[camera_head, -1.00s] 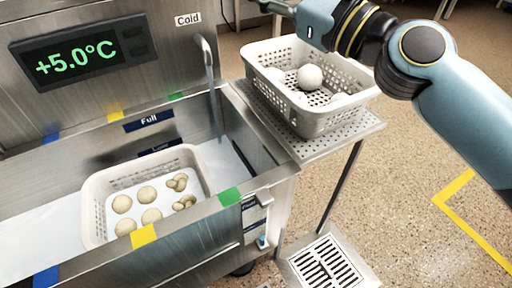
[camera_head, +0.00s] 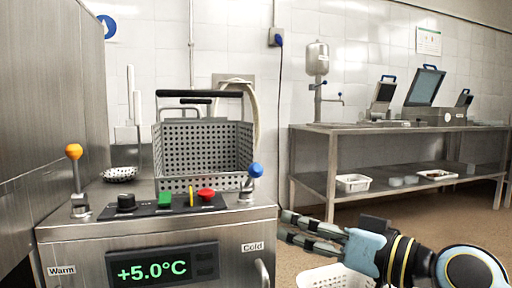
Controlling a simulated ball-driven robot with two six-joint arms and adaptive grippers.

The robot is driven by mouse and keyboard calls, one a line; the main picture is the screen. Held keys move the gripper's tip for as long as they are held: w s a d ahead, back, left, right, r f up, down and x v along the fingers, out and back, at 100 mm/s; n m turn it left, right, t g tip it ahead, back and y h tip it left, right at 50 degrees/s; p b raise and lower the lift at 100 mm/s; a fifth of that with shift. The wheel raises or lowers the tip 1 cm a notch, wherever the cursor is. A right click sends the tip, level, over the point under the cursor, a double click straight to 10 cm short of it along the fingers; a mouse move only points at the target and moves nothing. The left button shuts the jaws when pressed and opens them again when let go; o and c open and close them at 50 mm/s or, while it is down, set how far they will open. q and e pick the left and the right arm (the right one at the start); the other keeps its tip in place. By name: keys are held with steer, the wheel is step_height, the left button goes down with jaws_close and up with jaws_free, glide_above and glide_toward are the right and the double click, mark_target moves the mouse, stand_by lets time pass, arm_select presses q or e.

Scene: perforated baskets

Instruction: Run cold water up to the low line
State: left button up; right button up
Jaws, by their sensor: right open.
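The control panel has a blue-knobbed lever (camera_head: 256,170) at its right end, above the "Cold" label (camera_head: 252,246). An orange-knobbed lever (camera_head: 74,152) stands at its left end, above the "Warm" label (camera_head: 62,270). The green display (camera_head: 162,268) reads +5.0°C. Part of the tap spout (camera_head: 262,272) shows at the bottom edge. The basin, its water and the low line are out of view. My right gripper (camera_head: 283,226) is open and empty, to the lower right of the blue lever and apart from it. My left gripper is not in view.
A green button (camera_head: 165,199), a red button (camera_head: 206,194) and a black knob (camera_head: 126,202) sit between the levers. A perforated metal basket (camera_head: 203,148) stands behind them. A white basket (camera_head: 325,278) is below my right gripper. A steel table (camera_head: 350,130) stands behind right.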

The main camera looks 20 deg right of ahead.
mark_target(262, 172)
step_height(262, 172, up, 8)
steer(key=w+n+p, duration=0.2)
steer(key=n+p, duration=0.1)
steer(key=p, duration=0.1)
steer(key=x, duration=0.5)
steer(key=b+x, duration=0.1)
steer(key=x, duration=0.4)
steer(key=shift+w+f, duration=0.25)
steer(key=shift+w, duration=0.05)
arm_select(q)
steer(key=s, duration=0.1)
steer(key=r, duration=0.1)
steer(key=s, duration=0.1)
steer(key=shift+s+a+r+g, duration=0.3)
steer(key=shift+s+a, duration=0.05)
arm_select(e)
jaws_close()
